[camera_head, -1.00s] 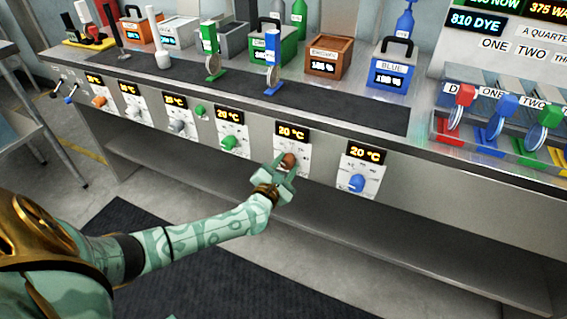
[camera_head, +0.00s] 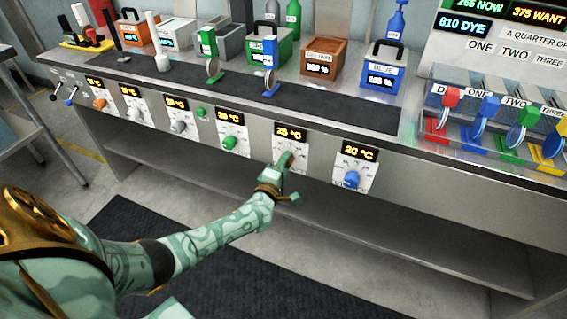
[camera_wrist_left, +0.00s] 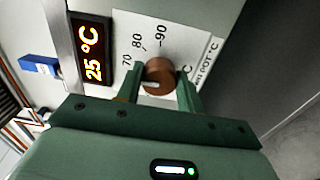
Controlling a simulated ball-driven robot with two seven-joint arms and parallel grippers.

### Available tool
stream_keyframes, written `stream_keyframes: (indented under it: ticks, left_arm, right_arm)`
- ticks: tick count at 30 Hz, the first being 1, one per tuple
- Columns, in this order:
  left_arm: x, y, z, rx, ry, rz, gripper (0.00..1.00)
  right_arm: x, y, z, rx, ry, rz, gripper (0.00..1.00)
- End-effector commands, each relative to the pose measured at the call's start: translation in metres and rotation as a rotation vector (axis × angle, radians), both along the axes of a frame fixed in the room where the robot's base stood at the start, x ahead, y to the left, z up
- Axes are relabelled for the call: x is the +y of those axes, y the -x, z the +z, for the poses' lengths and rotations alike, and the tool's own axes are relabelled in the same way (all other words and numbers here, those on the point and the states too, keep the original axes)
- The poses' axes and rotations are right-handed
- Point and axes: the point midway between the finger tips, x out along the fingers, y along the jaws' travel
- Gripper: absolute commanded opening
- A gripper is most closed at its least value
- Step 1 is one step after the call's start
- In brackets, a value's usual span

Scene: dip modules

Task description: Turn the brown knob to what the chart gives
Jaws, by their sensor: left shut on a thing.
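The brown knob (camera_head: 287,161) is on the front panel of the counter, below a display (camera_head: 290,133) that reads 25 °C. In the left wrist view the brown knob (camera_wrist_left: 159,75) sits between my left gripper's fingers (camera_wrist_left: 160,92). The scale around it shows 70, 80 and 90, and its display (camera_wrist_left: 92,52) also reads 25 °C. My left gripper (camera_head: 284,168) is shut on the knob. The chart (camera_head: 505,40) at the top right is only partly in view, with lines such as "265 NOW", "375 WANT" and "810 DYE". My right gripper is not in view.
A blue knob (camera_head: 351,179) under a 20 °C display is just right, and a green knob (camera_head: 229,142) is to the left. Coloured boxes, including a brown one (camera_head: 318,70), stand on the counter. Coloured levers (camera_head: 487,110) stand at the right. Below the panel is an open shelf.

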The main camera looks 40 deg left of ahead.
Motion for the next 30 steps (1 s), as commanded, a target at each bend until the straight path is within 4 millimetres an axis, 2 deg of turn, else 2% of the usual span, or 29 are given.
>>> stream_keyframes:
  ticks: [18, 30]
  left_arm:
    - [-0.001, 0.001, -0.004, 0.133, -0.534, -0.003, 0.14]
    - [0.0, 0.001, -0.005, 0.178, -0.72, -0.004, 0.14]
  right_arm:
    - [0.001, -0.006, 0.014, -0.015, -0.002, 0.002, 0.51]
    - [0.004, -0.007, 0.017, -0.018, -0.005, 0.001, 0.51]
